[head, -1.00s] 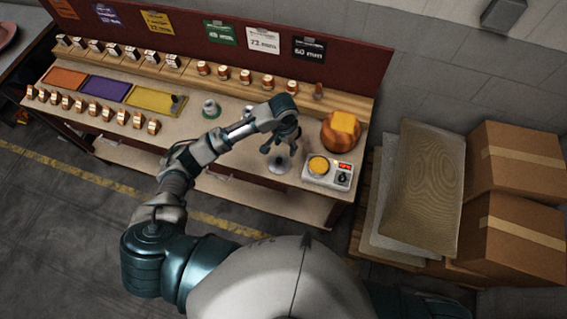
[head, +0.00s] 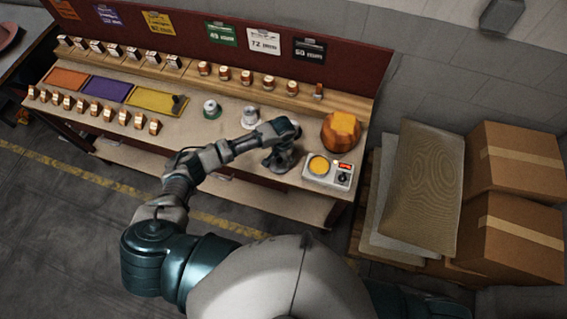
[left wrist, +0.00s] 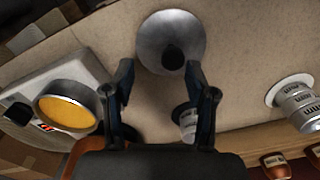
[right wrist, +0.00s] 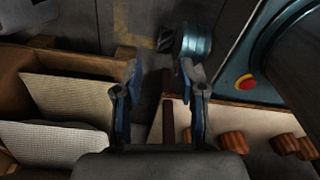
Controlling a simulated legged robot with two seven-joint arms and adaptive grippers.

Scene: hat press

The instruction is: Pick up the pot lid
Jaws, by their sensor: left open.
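The pot lid (left wrist: 150,32) is a round grey metal disc with a black knob (left wrist: 172,57), lying on the bench top in the left wrist view. My left gripper (left wrist: 160,70) is open, its two fingers spread either side of the line to the knob, with the lid just beyond the fingertips. No contact between fingers and lid shows. In the head view my left gripper (head: 281,160) is over the lid and hides most of it. My right gripper (right wrist: 158,72) is open and empty in the right wrist view, away from the lid.
A scale-like device with a yellow disc (head: 318,166) stands right of the lid. Behind it is a faceted orange-brown block (head: 342,131). A green-based white piece (head: 211,109) and a white piece (head: 250,116) stand to the left. Cardboard boxes (head: 513,235) are far right.

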